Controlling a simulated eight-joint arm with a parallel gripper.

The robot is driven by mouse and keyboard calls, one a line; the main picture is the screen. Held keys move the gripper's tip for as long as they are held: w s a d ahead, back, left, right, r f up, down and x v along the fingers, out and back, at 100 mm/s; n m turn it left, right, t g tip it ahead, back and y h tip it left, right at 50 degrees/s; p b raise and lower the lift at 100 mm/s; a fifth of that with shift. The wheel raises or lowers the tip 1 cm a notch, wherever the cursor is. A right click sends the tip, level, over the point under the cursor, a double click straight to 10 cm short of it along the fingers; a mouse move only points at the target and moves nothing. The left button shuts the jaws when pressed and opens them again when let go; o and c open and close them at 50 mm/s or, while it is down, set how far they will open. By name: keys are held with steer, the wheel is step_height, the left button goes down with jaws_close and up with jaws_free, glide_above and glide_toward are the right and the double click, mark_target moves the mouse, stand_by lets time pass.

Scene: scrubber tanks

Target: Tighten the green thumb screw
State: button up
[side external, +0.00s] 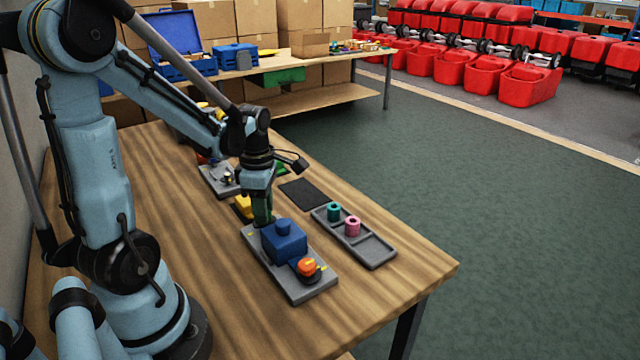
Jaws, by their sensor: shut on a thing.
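My gripper (262,213) points down at the far end of a grey board (297,291), just behind a blue block (284,243). It is shut on a dark green part, which appears to be the green thumb screw (263,207). The jaws and the blue block hide most of the screw and its seat. I cannot tell how deep it sits. On the near end of the same board is an orange knob (307,266) with a yellow pointer on a black base.
A grey tray (377,252) to the right holds a teal ring (334,211) and a pink ring (352,226). A yellow part (243,206) is left of my gripper. A black mat (303,194) and another grey board (217,181) lie farther back. The near right table is clear.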

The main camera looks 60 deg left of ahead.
steer(key=m, duration=1.2)
steer(key=shift+m, duration=0.4)
steer(key=m, duration=1.1)
steer(key=shift+m, duration=0.4)
steer(key=m, duration=1.1)
steer(key=shift+m, duration=0.4)
steer(key=m, duration=1.2)
steer(key=shift+m, duration=0.3)
